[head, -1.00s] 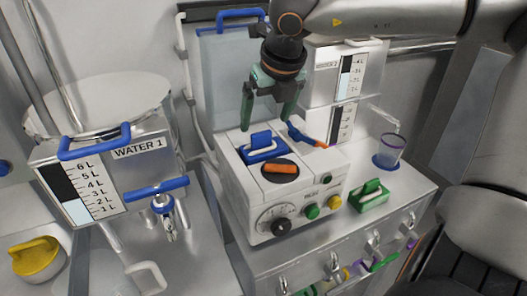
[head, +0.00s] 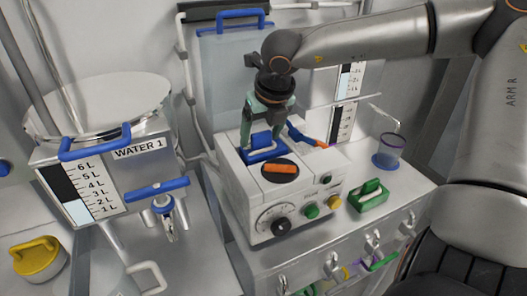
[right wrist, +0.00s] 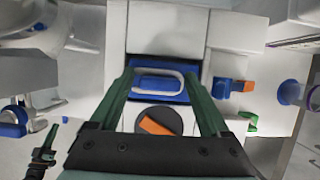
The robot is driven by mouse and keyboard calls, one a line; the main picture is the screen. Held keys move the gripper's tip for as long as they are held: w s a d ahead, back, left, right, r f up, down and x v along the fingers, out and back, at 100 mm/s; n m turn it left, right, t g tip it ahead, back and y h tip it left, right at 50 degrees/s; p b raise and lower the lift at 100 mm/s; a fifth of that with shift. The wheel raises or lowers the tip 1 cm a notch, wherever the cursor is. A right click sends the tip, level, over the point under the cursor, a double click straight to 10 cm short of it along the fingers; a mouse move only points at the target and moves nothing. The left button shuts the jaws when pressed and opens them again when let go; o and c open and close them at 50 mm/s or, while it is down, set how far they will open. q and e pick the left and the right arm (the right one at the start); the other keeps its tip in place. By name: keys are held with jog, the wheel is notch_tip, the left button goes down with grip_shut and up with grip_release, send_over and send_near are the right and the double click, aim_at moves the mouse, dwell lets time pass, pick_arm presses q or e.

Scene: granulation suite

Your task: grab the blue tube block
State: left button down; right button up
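The blue tube block (head: 262,144) sits in the top of the white machine (head: 240,190), with a pale loop handle on it. In the right wrist view the blue block (right wrist: 158,82) lies between the two green fingers. My right gripper (head: 264,140) is open, pointing down, with one finger on each side of the block. I cannot tell whether the fingers touch it.
An orange switch (head: 279,168) on a dark disc is just in front of the block. A blue lever with an orange tip (head: 306,138) is close on the right. A green handled block (head: 369,196) and a purple-rimmed cup (head: 387,152) stand further right on the bench.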

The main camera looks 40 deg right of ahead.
grip_shut()
dwell(0.4)
